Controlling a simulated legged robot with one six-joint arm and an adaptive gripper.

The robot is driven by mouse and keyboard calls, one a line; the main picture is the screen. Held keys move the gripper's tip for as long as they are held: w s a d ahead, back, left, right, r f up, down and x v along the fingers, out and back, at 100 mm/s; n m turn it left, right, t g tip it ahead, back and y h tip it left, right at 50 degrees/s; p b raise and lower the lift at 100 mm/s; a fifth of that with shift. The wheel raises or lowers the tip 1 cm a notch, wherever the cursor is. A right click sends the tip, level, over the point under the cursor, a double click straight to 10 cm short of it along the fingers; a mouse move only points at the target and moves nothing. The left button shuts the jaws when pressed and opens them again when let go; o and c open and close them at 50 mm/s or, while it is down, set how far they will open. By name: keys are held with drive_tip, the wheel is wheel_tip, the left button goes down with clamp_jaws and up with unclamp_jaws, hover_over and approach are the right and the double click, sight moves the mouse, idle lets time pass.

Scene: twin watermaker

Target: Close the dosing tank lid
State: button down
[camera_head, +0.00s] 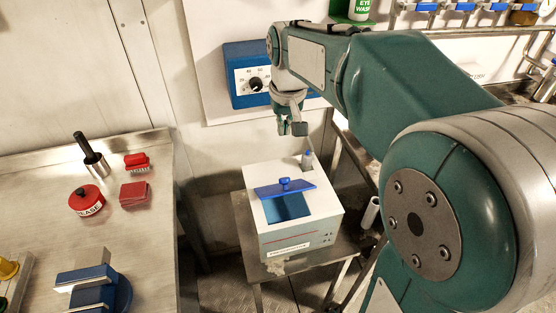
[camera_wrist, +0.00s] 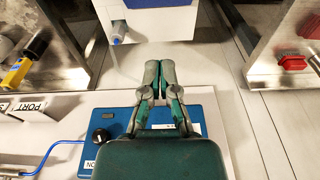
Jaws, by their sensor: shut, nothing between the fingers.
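The dosing tank (camera_head: 300,235) is a white box on a small metal stand. Its blue lid (camera_head: 300,189) with a round blue knob (camera_head: 285,183) sits tilted over the rear of the top opening. The blue interior (camera_head: 287,208) shows in front of it. My gripper (camera_head: 292,130) is behind and above the tank, apart from the lid, with its fingers shut and empty. In the wrist view, my gripper (camera_wrist: 160,66) points toward the tank (camera_wrist: 165,22), whose white side fills the top. A bit of blue, perhaps the lid (camera_wrist: 150,3), shows at the upper edge.
A grey nozzle (camera_head: 308,158) with a hose stands at the tank's rear corner. A blue control box (camera_head: 240,85) with a black dial is on the wall behind.

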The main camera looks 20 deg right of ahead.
drive_tip(key=w, duration=0.1)
hover_over(282, 183)
drive_tip(key=w+d, duration=0.1)
drive_tip(key=w, duration=0.3)
wheel_tip(282, 183, down, 10)
drive_tip(key=s+f, duration=0.2)
drive_tip(key=f, duration=0.1)
drive_tip(key=shift+s+f, duration=0.15)
drive_tip(key=shift+f, duration=0.1)
